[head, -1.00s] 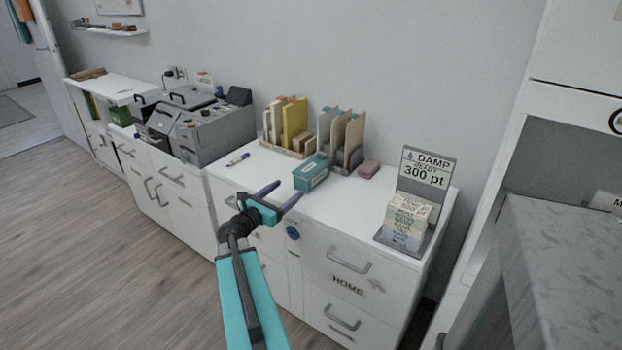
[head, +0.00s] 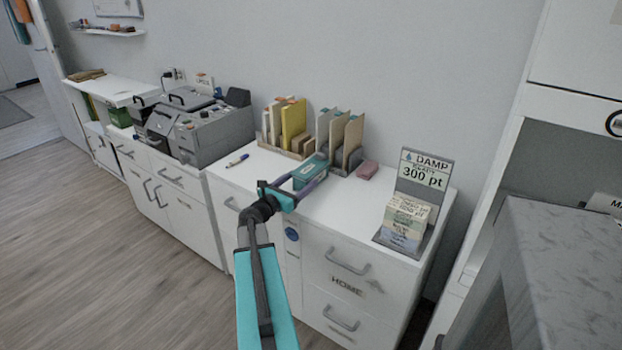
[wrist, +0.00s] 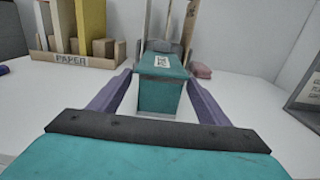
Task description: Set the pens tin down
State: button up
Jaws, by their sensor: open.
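The pens tin is a teal box with a pale label on its lid. It stands on the white desk top, in front of the file holders, in the head view (head: 309,171) and in the wrist view (wrist: 160,92). My gripper (head: 300,182) is open, with its two purple fingers on either side of the tin. In the wrist view the gripper (wrist: 160,100) shows a gap of white desk between each finger and the tin. The tin looks upright and rests on the desk.
A holder marked PAPER (wrist: 75,61) with folders stands behind on the left. A pink block (head: 367,170) lies to the right of the tin. A sign stand with stacked cards (head: 407,222) is at the right. A blue pen (head: 237,160) lies at the left. The front of the desk is clear.

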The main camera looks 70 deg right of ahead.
aim_at(322, 175)
jog(key=shift+d, duration=0.15)
jog(key=shift+p+x, duration=0.3)
jog(key=shift+x, duration=2.2)
jog(key=shift+s, duration=0.15)
jog(key=shift+c, duration=0.4)
jog(key=c, duration=1.2)
jog(key=shift+c, duration=0.2)
jog(key=shift+r, duration=0.1)
